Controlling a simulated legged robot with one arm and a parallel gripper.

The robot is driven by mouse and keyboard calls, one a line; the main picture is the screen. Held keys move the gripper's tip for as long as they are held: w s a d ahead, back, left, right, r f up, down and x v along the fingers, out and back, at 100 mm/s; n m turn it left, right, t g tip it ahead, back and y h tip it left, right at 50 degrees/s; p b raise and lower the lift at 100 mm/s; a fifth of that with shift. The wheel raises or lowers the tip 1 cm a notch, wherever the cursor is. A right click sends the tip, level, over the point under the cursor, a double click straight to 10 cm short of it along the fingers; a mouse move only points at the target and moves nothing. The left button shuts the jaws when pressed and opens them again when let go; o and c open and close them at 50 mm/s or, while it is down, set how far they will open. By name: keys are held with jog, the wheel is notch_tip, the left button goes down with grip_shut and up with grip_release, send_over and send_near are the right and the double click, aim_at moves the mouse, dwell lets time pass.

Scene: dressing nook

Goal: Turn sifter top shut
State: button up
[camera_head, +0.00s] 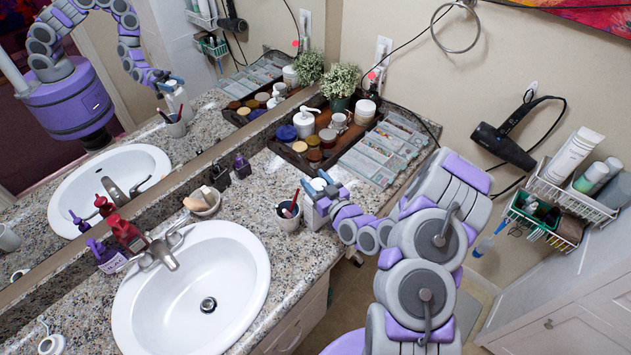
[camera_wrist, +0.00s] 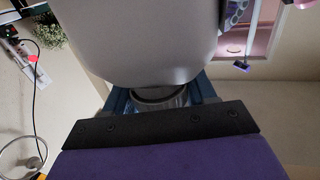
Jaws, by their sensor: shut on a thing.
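My gripper (camera_head: 322,188) is at the counter's front edge, beside the cup with the toothbrush. It is shut on the top of a small white container, which I take to be the sifter (camera_head: 313,217). The container looks upright on the granite, mostly hidden by my gripper. In the wrist view, a large pale rounded surface (camera_wrist: 150,45) fills the upper middle, with a grey metallic band (camera_wrist: 160,96) below it between my dark blue fingers (camera_wrist: 163,100). I cannot tell how far the sifter top is turned.
The toothbrush cup (camera_head: 288,215) stands close to the left of my gripper. A white sink (camera_head: 240,265) is further left. A wooden tray of jars (camera_head: 287,152) and clear organizer boxes (camera_head: 378,150) lie behind. A hair dryer (camera_head: 505,145) hangs on the right wall.

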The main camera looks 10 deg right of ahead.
jog(key=o, duration=1)
jog(key=shift+c, duration=0.2)
jog(key=p+v, duration=0.4)
jog(key=v, duration=1.3)
jog(key=shift+d, duration=0.2)
jog(key=shift+s, duration=0.1)
